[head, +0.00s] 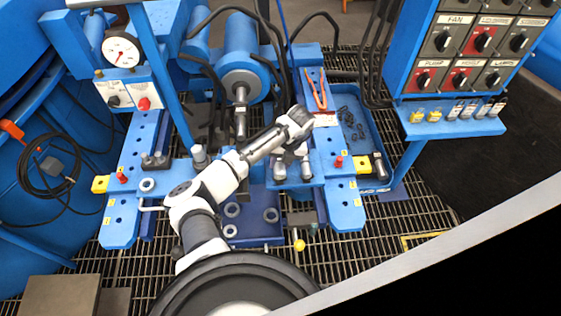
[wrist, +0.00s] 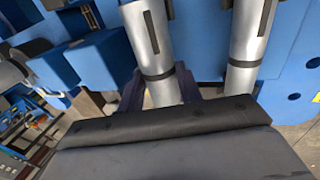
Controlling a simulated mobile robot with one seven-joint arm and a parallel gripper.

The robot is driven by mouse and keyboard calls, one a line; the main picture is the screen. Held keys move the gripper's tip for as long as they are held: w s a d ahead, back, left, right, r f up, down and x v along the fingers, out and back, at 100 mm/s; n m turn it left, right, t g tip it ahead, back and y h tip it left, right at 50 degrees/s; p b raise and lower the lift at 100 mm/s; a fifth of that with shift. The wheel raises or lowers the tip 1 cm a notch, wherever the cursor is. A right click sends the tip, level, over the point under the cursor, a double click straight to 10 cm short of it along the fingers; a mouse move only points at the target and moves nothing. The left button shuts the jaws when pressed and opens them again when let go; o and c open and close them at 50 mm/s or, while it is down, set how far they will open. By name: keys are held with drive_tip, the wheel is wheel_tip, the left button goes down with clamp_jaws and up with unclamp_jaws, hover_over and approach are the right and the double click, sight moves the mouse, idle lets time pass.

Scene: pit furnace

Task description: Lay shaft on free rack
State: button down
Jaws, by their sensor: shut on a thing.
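Two silver shafts with dark bands and key slots stand out in the wrist view: a left shaft (wrist: 151,45) and a right shaft (wrist: 249,40), side by side and apart. My gripper (wrist: 160,92) is at the near end of the left shaft, with dark purple finger parts on both sides of it, shut on it. In the head view my gripper (head: 291,156) is over the blue bench right of centre, and the shaft ends show just below it (head: 280,173). The wrist housing hides the grip's lower part. I cannot tell which rack place is free.
A blue machine with a silver spindle (head: 241,108) stands left of my gripper. A blue tray (head: 352,128), red-handled pliers (head: 316,88) and a control panel (head: 470,50) are on the right. A blue plate with rings (head: 250,228) lies in front. Grating floor surrounds the bench.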

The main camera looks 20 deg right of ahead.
drive_tip(key=shift+w+r, duration=0.1)
drive_tip(key=c, duration=0.9)
unclamp_jaws()
drive_tip(key=b+v, duration=0.2)
drive_tip(key=v, duration=1.1)
drive_tip(key=shift+d+r, duration=0.15)
drive_tip(key=shift+r, duration=0.2)
